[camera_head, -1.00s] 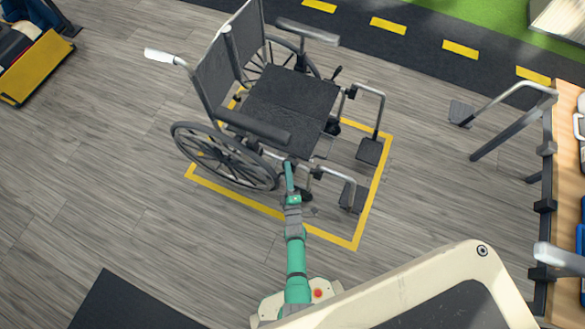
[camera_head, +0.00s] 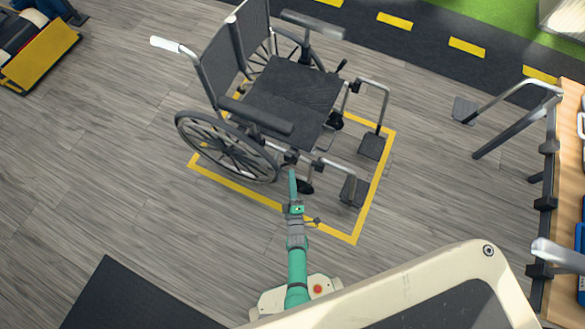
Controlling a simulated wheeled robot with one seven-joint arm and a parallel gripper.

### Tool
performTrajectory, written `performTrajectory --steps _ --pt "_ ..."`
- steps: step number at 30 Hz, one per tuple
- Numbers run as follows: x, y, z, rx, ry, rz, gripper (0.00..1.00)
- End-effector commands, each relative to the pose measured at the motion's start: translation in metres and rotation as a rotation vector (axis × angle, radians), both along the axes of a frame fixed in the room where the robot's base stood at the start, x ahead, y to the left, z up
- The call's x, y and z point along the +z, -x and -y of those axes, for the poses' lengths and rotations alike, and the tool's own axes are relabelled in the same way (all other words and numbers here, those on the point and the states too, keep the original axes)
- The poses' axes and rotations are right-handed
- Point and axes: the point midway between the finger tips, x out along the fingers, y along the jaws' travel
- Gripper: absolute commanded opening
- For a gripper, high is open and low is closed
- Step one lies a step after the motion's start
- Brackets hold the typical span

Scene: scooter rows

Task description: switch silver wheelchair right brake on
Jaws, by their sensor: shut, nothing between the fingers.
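The silver wheelchair (camera_head: 285,100), with a black seat and silver tubing, stands upright and faces right. Its right side is nearest me, with the large right wheel (camera_head: 228,147). A small dark part, apparently the right brake (camera_head: 291,157), is in front of that wheel, below the armrest. It is small and partly hidden, so I cannot tell its setting. My gripper (camera_head: 292,172), at the end of the green arm, points at this spot from just below. It is shut and empty. I cannot tell whether its tip touches the brake.
A yellow floor outline (camera_head: 270,208) surrounds the wheelchair. Footrests (camera_head: 353,191) stick out right of my gripper. A workbench (camera_head: 566,200) and a metal frame (camera_head: 505,125) stand at right. A yellow cart (camera_head: 40,60) is far left.

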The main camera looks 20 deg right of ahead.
Motion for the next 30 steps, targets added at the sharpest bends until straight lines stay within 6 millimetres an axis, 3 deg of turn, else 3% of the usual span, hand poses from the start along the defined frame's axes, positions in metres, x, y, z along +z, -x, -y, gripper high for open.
performTrajectory --steps 9,30 --pt "-0.003 0.02 -0.007 0.0 0.002 0.004 0.0" --pt "-0.002 0.023 -0.01 0.005 -0.007 0.004 0.0"
